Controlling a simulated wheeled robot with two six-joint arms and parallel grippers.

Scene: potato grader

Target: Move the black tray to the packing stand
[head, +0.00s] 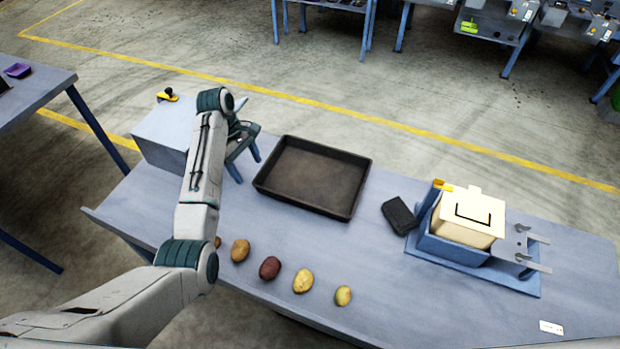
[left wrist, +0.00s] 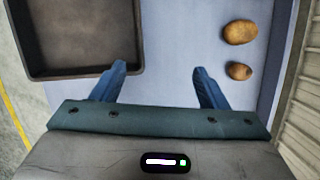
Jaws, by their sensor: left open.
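The black tray (head: 312,180) lies flat and empty on the blue-grey worktable, left of its middle. It also shows in the upper left of the left wrist view (left wrist: 80,38). My left gripper (head: 248,168) is open and empty, just left of the tray in the head view. In the left wrist view the left gripper's fingers (left wrist: 161,78) are spread, one overlapping the tray's near corner; I cannot tell whether it touches. A raised grey block (head: 160,132) stands at the table's left end; I cannot tell whether it is the packing stand. My right gripper is out of view.
Several potatoes (head: 270,268) lie in a row along the near edge. A dark block (head: 398,215) lies right of the tray, beside a blue fixture (head: 450,247) holding a cream box (head: 466,216). A yellow-and-black item (head: 168,95) sits on the raised block. Another table (head: 35,88) stands left.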

